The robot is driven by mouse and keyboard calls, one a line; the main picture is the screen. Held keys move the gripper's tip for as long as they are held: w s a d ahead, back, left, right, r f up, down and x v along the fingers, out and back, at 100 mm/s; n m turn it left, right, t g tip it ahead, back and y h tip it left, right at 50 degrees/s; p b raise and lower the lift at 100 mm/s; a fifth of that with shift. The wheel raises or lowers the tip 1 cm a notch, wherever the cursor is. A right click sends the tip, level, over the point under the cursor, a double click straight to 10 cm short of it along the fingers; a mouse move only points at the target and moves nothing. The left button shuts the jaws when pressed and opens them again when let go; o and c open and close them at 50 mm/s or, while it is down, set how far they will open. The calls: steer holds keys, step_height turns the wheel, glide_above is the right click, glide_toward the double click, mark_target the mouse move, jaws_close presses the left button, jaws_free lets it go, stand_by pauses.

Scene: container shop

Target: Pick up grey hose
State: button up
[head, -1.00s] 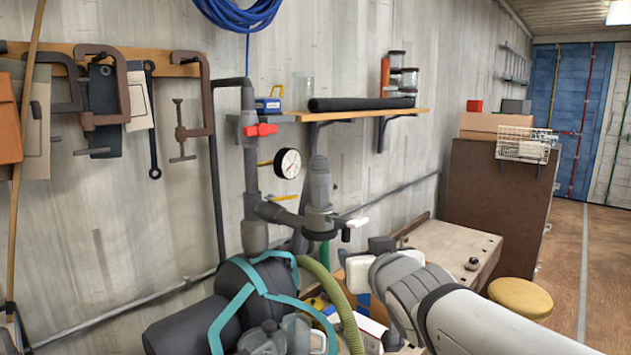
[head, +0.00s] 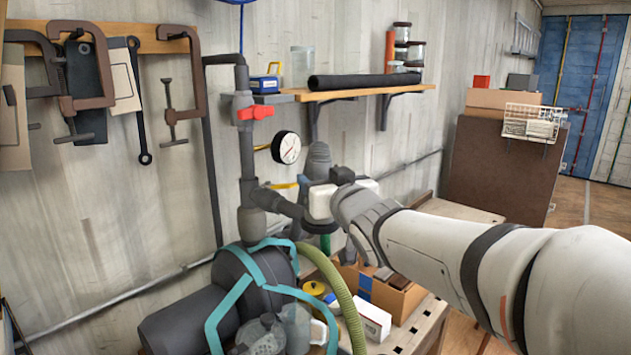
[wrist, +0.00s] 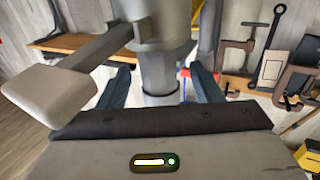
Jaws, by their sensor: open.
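A grey upright hose end or pipe fitting (head: 318,160) stands on the pipework in the middle of the head view, partly hidden by my gripper (head: 338,193). I cannot tell for sure that it is the grey hose. In the wrist view a grey cylinder (wrist: 163,72) with a side lever and pale paddle lies between the two dark fingers of my gripper (wrist: 160,80). The fingers are apart, one on each side of it. Whether they touch it cannot be told.
A wooden shelf (head: 405,89) with a dark roll (head: 365,80) is on the wall behind. A gauge (head: 286,147) and red valve handle (head: 256,112) are close by on the left. A green hose (head: 338,285), a teal-strapped tank (head: 195,315) and a cardboard box (head: 398,300) are below.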

steer(key=shift+x, duration=0.9)
steer(key=shift+s+f, duration=0.1)
steer(key=c, duration=1.2)
